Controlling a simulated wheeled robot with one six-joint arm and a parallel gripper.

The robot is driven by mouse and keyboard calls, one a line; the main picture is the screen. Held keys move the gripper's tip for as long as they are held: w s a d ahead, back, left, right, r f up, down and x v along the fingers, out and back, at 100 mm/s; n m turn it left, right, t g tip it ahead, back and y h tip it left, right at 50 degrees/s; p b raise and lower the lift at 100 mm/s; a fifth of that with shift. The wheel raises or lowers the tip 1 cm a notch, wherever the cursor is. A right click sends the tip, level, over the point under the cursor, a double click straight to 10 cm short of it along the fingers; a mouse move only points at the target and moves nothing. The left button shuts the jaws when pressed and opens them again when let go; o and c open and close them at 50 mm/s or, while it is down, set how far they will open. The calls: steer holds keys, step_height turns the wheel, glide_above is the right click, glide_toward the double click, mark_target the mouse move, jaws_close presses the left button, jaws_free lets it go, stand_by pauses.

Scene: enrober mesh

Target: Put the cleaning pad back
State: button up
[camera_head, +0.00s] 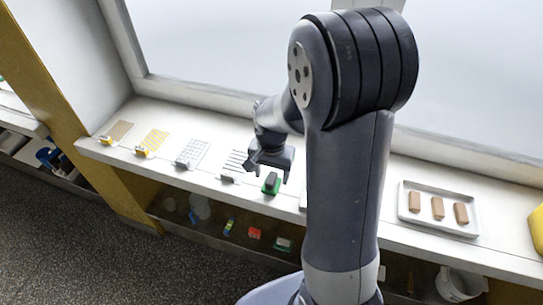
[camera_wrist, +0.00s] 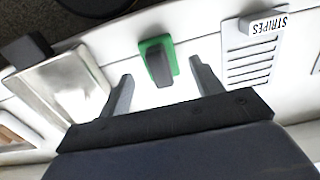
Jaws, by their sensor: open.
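The cleaning pad, a green block with a dark grip on top, appears to be the item (camera_head: 271,183) on the white counter near its front edge. In the wrist view the green pad (camera_wrist: 172,51) lies flat just beyond my fingertips, roughly midway between them. My gripper (camera_head: 268,167) is above the counter beside the pad. In the wrist view my gripper (camera_wrist: 160,80) is open with nothing between its fingers. I cannot tell its exact height above the counter.
A slotted plate labelled STRIPES (camera_wrist: 252,67) lies right of the pad in the wrist view. A metal tray (camera_wrist: 62,88) lies left. More pattern plates (camera_head: 193,152) line the counter. A white tray (camera_head: 420,217) holds brown bars. Shelves below hold small items; a window stands behind.

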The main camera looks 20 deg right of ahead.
mark_target(272, 178)
step_height(272, 178, up, 9)
steer(key=shift+f, duration=0.1)
stand_by(0.4)
